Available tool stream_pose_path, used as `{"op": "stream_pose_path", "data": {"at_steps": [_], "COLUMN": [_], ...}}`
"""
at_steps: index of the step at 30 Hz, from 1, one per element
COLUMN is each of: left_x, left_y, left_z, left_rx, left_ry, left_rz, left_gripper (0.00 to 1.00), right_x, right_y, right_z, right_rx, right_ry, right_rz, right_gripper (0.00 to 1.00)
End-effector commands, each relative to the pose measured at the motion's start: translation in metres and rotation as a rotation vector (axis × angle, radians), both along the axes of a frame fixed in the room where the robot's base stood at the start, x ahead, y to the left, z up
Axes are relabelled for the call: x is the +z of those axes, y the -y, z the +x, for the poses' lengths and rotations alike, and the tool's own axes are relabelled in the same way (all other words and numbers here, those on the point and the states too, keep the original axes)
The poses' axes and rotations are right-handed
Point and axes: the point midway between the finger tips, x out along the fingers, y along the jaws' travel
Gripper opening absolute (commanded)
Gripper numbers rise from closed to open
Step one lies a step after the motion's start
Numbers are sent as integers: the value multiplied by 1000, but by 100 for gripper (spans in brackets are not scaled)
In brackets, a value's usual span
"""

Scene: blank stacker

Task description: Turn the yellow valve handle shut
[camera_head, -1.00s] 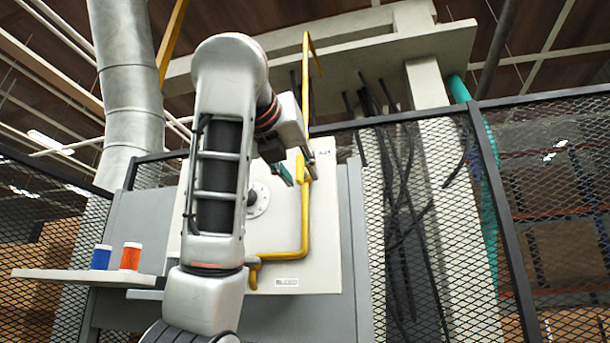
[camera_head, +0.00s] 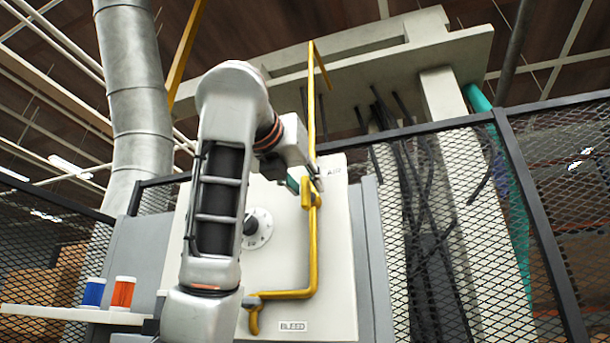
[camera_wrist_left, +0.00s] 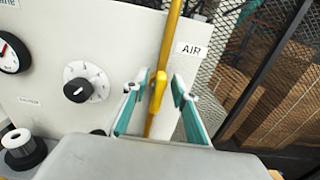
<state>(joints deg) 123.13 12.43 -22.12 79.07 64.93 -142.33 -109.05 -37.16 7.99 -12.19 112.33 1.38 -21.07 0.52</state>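A yellow valve handle (camera_head: 309,192) sits on the upright yellow pipe (camera_head: 313,245) at the right side of a pale panel, near the AIR label. In the left wrist view the handle (camera_wrist_left: 158,90) lies nearly along the pipe. My left gripper (camera_head: 304,178) is at the handle in the head view. In the left wrist view its teal fingers (camera_wrist_left: 157,98) are spread, one on each side of the handle, with gaps showing. Whether a finger touches it is unclear. My left arm hides part of the panel. My right gripper is not in view.
A second yellow handle (camera_head: 254,318) hangs at the lower pipe end beside the BLEED label (camera_head: 293,327). A round dial (camera_head: 258,228) is on the panel. Mesh fencing (camera_head: 545,200) stands right.

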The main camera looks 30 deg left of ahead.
Motion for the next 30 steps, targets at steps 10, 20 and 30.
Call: {"op": "stream_pose_path", "data": {"at_steps": [10,20,30], "left_x": [-1,-1,-3], "left_y": [-1,-1,-3], "left_z": [6,6,5], "left_rx": [0,-1,-1], "left_ry": [0,0,21], "left_rz": [0,-1,-87], "left_gripper": [27,0,0], "right_x": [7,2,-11], "right_y": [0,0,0], "right_z": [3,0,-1], "right_rx": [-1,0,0], "right_ry": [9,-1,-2], "right_rz": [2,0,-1], "right_gripper": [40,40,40]}}
